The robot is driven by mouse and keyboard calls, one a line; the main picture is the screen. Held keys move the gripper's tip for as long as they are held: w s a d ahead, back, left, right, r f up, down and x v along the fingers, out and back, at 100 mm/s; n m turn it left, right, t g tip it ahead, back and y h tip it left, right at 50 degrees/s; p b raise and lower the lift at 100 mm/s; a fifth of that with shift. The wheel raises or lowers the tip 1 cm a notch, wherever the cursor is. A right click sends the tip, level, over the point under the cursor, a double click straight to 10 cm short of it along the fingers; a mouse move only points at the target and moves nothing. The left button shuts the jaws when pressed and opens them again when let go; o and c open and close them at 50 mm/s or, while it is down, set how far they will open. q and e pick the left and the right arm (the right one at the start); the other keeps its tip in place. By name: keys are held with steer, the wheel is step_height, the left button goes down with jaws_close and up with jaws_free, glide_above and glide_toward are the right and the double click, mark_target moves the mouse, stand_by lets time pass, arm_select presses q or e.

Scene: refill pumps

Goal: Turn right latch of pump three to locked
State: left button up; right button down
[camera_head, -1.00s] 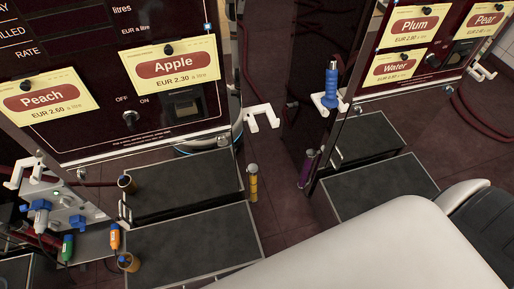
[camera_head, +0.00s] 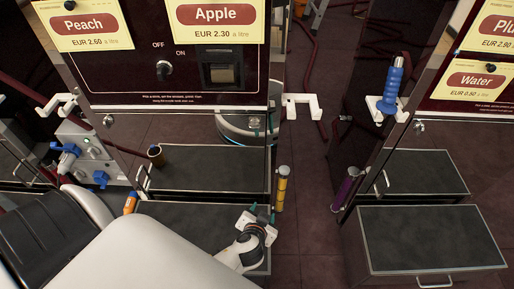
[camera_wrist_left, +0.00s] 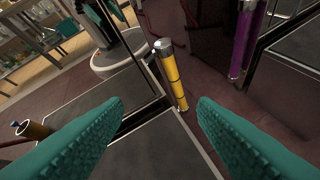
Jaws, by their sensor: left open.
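The pump with the Peach and Apple labels (camera_head: 215,14) fills the upper left of the head view. A small metal latch (camera_head: 108,121) shows at the lower left of its front panel. Another small latch (camera_head: 419,127) shows at the lower left of the pump with the Water label (camera_head: 476,81). I cannot tell which pump is three or make out its right latch. My left gripper (camera_head: 262,218) is over the dark step in front of the Apple pump. In the left wrist view its teal fingers (camera_wrist_left: 160,125) are apart and empty. My right gripper is out of view.
A yellow cylinder (camera_head: 282,187) stands beside the Apple pump's step; a purple one (camera_head: 346,187) stands by the other pump. A blue nozzle (camera_head: 393,84) hangs on a white hook. Dark steps (camera_head: 430,238) jut out low.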

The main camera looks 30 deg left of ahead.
arm_select(q)
steer(key=a+r+n+t+y+b, duration=0.2)
steer(key=r+n+t+y+b, duration=0.1)
steer(key=r, duration=0.7)
steer(key=a+r+n+t+y+b, duration=0.2)
steer(key=r+n+b, duration=0.15)
steer(key=r, duration=0.65)
steer(key=shift+n+y, duration=0.25)
steer(key=shift+y, duration=0.15)
steer(key=shift+d+r+p+x, duration=0.15)
steer(key=shift+p+x, duration=0.35)
steer(key=shift+x, duration=2.6)
steer(key=shift+d+r+p+x, duration=0.15)
steer(key=shift+p+x, duration=0.3)
steer(key=shift+x, duration=2.65)
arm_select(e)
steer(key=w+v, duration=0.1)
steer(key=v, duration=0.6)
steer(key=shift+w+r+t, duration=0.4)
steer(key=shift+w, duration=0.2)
arm_select(q)
steer(key=shift+w+f, duration=0.1)
steer(key=shift+w, duration=0.1)
steer(key=shift+c, duration=0.5)
steer(key=c, duration=0.9)
